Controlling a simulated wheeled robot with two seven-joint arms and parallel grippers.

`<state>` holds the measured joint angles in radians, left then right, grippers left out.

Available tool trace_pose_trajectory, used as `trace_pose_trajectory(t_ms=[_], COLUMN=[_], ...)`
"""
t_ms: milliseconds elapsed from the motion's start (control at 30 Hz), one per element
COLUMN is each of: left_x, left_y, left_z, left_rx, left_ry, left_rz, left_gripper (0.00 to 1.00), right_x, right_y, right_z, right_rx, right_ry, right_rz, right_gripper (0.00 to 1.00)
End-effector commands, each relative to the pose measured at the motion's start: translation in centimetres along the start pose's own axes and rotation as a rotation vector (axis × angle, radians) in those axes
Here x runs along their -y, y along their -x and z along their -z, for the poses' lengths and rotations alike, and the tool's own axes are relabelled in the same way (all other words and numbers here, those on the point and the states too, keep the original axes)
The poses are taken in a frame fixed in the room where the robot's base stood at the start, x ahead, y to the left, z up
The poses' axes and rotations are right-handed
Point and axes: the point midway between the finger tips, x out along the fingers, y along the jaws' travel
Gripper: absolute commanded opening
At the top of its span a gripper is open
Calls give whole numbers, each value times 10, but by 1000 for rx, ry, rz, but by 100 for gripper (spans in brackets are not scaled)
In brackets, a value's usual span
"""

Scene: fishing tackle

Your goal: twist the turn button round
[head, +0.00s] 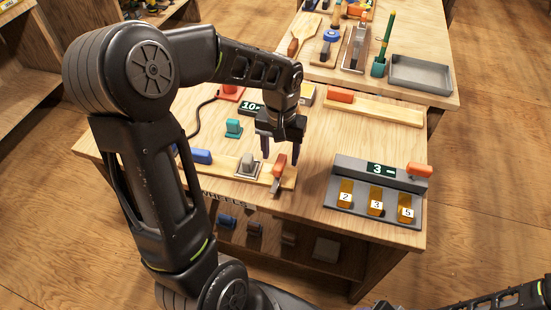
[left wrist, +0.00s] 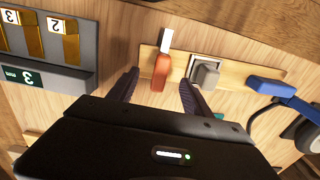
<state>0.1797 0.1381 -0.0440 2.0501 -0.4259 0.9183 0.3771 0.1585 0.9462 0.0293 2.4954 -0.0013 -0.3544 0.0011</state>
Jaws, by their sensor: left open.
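The turn button appears to be the orange-red bar with a pale end (head: 278,178) on a light wooden strip (head: 220,167) near the table's front edge. It lies across the strip. In the left wrist view the bar (left wrist: 160,72) shows whole. My left gripper (head: 281,155) points down at it, open and empty. In the left wrist view its fingertips (left wrist: 160,80) are on either side of the bar's orange end; contact cannot be told. My right gripper is out of view; only part of an arm shows at the lower right.
On the same strip are a grey block in a square frame (head: 248,165) and a blue handle (head: 196,156). A grey box with numbered yellow tabs (head: 376,195) stands to the right. A teal piece (head: 233,128) lies behind. A second table (head: 425,60) holds tools and a tray.

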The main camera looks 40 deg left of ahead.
Motion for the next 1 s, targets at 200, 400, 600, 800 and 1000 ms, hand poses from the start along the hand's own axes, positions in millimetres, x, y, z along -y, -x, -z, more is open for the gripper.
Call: trace_pose_trajectory(t_ms=[200, 400, 600, 800, 1000], left_x=[0, 0, 0, 0, 0], left_y=[25, 28, 27, 27, 27], left_z=[0, 0, 0, 0, 0], left_rx=[0, 0, 0, 0, 0], left_ry=[0, 0, 0, 0, 0], left_rz=[0, 0, 0, 0, 0], left_gripper=[58, 58, 58, 58, 58], right_x=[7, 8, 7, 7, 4], right_y=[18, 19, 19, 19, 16], right_z=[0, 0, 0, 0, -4], right_rx=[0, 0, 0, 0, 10], right_ry=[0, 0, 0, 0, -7], right_rz=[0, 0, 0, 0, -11], right_gripper=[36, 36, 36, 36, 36])
